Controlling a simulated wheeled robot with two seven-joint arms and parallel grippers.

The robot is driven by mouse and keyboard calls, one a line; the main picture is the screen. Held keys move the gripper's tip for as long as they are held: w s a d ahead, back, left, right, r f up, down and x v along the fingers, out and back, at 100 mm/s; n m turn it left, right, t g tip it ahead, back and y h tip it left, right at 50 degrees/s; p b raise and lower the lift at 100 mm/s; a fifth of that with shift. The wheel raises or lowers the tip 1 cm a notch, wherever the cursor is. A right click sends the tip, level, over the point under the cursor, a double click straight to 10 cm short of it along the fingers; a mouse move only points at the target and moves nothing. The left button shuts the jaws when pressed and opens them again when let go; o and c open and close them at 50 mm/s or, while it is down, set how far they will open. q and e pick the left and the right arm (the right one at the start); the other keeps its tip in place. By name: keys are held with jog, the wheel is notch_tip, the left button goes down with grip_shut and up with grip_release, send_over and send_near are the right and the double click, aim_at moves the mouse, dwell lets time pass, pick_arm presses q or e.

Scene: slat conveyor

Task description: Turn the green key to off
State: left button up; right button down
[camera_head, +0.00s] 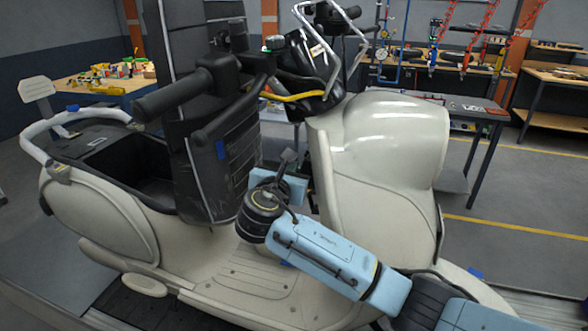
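A cream scooter (385,140) fills the middle of the view. A small green part (274,43) shows on top near its handlebar; I cannot tell whether it is the green key. No other green key can be made out, and the inner side of the front shield is partly hidden. My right arm comes in from the lower right, over the footboard (255,275). My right gripper (287,160) is behind the front shield, below the handlebar; its fingers are too unclear to tell open from shut. My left gripper is not in view.
The black handlebar grip (170,96) and a yellow lever (293,96) stick out above my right gripper. A tall black padded piece (222,165) stands left of it. Workbenches (485,108) stand behind. The floor at right (515,190) is clear.

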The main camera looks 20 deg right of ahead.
jog(key=shift+f, duration=0.25)
jog(key=r+p+v, duration=0.1)
jog(key=p+v, duration=0.6)
jog(key=v, duration=0.1)
jog(key=shift+s+r+p, duration=0.2)
jog(key=shift+r+p, duration=0.05)
jog(key=shift+p, duration=0.1)
jog(key=shift+f, duration=0.15)
dwell(0.4)
